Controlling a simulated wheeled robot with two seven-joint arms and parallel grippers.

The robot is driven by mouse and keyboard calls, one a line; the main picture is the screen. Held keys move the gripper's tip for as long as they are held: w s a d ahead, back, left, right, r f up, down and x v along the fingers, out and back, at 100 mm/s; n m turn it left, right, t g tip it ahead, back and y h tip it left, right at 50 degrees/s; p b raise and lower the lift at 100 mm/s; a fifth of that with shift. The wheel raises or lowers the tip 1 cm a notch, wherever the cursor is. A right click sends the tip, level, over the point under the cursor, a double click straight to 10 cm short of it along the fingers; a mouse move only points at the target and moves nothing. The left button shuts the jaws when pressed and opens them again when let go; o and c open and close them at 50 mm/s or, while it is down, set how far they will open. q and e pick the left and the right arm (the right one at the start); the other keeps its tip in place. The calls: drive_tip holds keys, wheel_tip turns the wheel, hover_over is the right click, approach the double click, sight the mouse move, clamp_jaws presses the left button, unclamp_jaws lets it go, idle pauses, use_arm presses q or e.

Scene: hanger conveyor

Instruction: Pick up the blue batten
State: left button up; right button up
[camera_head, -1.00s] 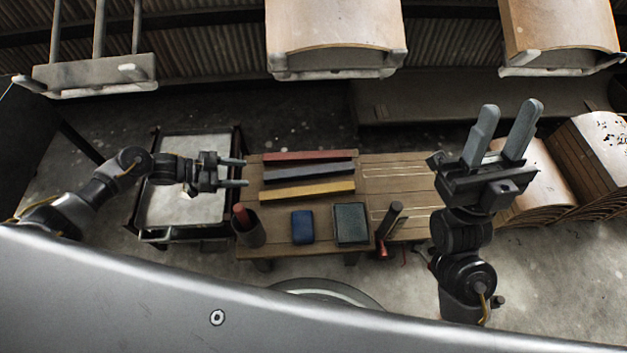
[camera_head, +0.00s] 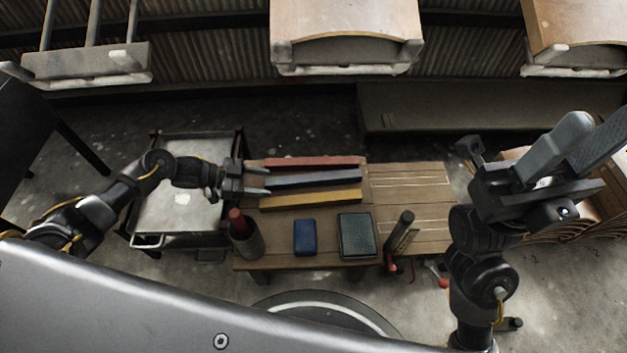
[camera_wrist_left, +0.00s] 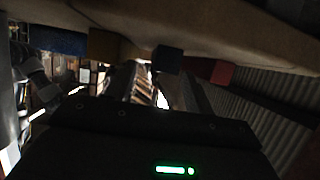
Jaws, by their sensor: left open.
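The blue batten (camera_head: 318,179) is a dark blue bar on the wooden table, between the red batten (camera_head: 315,162) and the yellow batten (camera_head: 312,199). My left gripper (camera_head: 267,182) is open at the battens' left ends, its fingers pointing right along them. Its fingertips seem to be on either side of the blue batten's end; contact is unclear. In the left wrist view, the ends of the blue batten (camera_wrist_left: 168,59), yellow batten (camera_wrist_left: 111,46) and red batten (camera_wrist_left: 211,71) show near the top. My right gripper (camera_head: 598,125) is raised at the right, fingers apart and empty.
The wooden table (camera_head: 415,180) also bears a blue box (camera_head: 304,238), a dark green box (camera_head: 357,236) and a cup (camera_head: 246,243) near the front. A metal cart (camera_head: 175,219) stands left, under my left arm. Hanging wooden panels (camera_head: 345,35) line the back.

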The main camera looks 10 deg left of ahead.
sight(274, 181)
use_arm(q)
drive_tip(key=b+x, duration=0.1)
drive_tip(key=x, duration=0.1)
drive_tip(key=b+x, duration=0.1)
drive_tip(key=x, duration=0.1)
drive_tip(key=shift+w+d+b, duration=0.1)
drive_tip(key=shift+w+b, duration=0.2)
drive_tip(key=shift+w+d, duration=0.15)
drive_tip(key=shift+d, duration=0.25)
drive_tip(key=c, duration=1.1)
